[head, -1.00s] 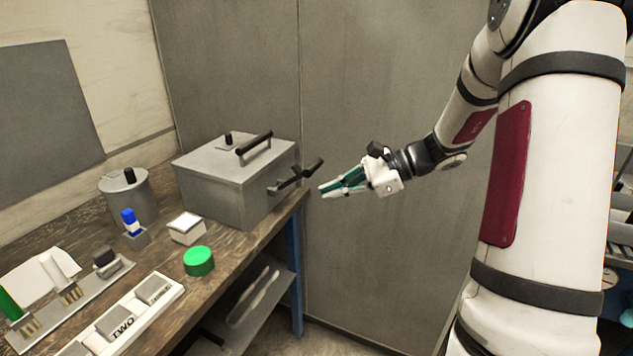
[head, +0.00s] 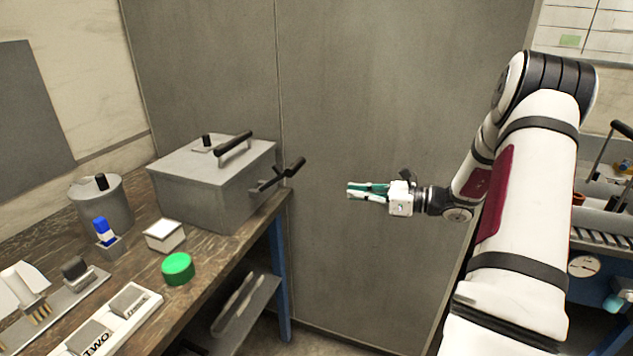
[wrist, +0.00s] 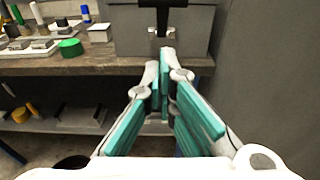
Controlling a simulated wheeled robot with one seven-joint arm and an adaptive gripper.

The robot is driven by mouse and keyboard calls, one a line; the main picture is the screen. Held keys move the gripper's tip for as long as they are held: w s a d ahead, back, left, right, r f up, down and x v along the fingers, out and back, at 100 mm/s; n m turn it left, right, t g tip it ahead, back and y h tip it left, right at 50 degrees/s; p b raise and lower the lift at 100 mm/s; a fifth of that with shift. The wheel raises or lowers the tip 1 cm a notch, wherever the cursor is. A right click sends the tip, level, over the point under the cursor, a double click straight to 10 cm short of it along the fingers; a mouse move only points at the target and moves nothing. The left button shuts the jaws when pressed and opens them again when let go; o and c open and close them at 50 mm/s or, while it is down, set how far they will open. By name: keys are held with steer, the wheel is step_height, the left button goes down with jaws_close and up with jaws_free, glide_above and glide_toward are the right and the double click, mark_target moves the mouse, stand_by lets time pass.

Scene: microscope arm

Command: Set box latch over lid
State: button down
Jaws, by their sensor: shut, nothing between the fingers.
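The grey metal box (head: 205,192) stands at the far right end of the workbench, its lid (head: 215,157) down. A black bar handle (head: 234,145) is on the lid. The dark latch (head: 277,177) sticks out from the box's right side, with a black grip at its end. In the wrist view the box (wrist: 135,35) is straight ahead, and the latch (wrist: 162,32) hangs at its front. My gripper (head: 350,190) is shut and empty, in the air to the right of the latch, apart from it. Its teal-padded fingers also show in the wrist view (wrist: 164,58).
A lidded grey pot (head: 102,205), a blue-capped bottle (head: 103,231), a small white-topped box (head: 164,235) and a green round lid (head: 177,268) stand on the wooden workbench (head: 215,262). A grey wall panel (head: 380,110) stands behind my gripper. The air between gripper and latch is clear.

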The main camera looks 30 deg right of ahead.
steer(key=r+p+x, duration=0.1)
steer(key=r+x, duration=0.2)
steer(key=x, duration=1)
steer(key=shift+p, duration=0.35)
steer(key=shift+a, duration=0.1)
